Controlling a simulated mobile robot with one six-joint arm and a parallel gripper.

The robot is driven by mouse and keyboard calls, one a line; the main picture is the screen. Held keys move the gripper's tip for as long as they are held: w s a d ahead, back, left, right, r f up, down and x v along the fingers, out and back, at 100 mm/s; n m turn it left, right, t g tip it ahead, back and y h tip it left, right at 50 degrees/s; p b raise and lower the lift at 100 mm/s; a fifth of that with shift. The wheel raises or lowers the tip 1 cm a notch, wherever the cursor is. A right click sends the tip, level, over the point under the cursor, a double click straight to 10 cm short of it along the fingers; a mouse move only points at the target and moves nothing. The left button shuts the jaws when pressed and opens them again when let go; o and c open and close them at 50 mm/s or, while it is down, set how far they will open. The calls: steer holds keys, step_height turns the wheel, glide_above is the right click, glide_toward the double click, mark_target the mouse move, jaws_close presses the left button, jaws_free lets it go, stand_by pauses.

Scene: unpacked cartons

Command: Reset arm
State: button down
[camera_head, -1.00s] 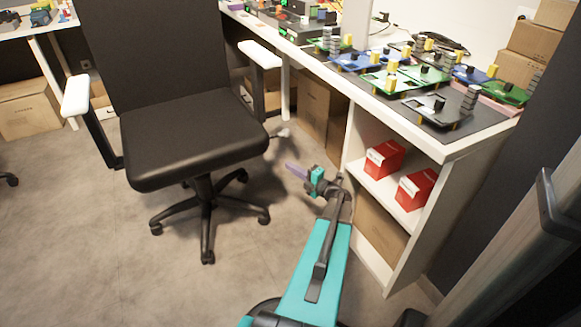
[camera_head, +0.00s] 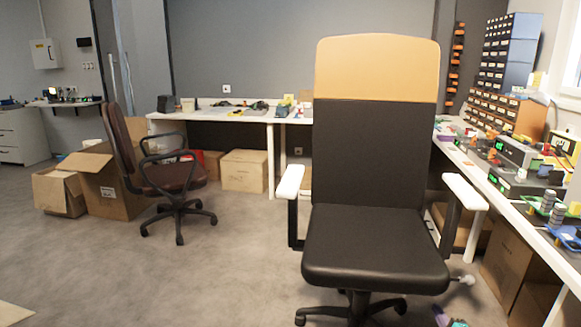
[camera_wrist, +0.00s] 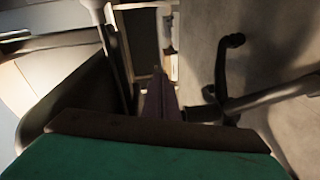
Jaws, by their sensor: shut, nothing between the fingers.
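My gripper (camera_head: 438,314) shows only as a small purple and teal piece at the bottom edge of the head view, right of the black chair's base. The rest of my arm is out of that picture. In the wrist view my gripper (camera_wrist: 158,78) points away from the camera with its purple fingers together and nothing between them. The near black office chair (camera_head: 375,245), with a tan headrest and white armrests, stands just left of my gripper. Dark chair parts and grey floor fill much of the wrist view.
A white bench (camera_head: 525,218) with electronics runs along the right, with cardboard boxes (camera_head: 508,262) under it. A brown chair (camera_head: 170,178) and open cartons (camera_head: 110,185) stand at the left.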

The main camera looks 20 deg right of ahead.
steer(key=w+a+f+m+g+p, duration=0.1)
steer(key=w+a+m+g+p, duration=0.1)
steer(key=w+a+m+p, duration=0.3)
steer(key=w+a+f+m+g+p, duration=0.1)
steer(key=a+f+g+p, duration=0.15)
steer(key=a, duration=0.45)
steer(key=s+a+f+m+g+y+p, duration=0.25)
steer(key=a+g+p, duration=0.4)
steer(key=a, duration=1.15)
steer(key=s+a+r+m+g+y+p, duration=0.1)
steer(key=s+a+r+g+p, duration=0.3)
steer(key=s+a, duration=0.9)
steer(key=s+a+r+m+g+y+p, duration=0.1)
steer(key=s+a+r+g+y+p, duration=0.2)
steer(key=a, duration=1.5)
steer(key=s+g+p, duration=0.2)
steer(key=s+p, duration=0.3)
steer(key=s, duration=0.4)
steer(key=shift+s+a+r+g+y, duration=0.3)
steer(key=shift+s+r+g+y, duration=0.05)
steer(key=shift+s+r+g, duration=0.05)
steer(key=shift+d, duration=0.1)
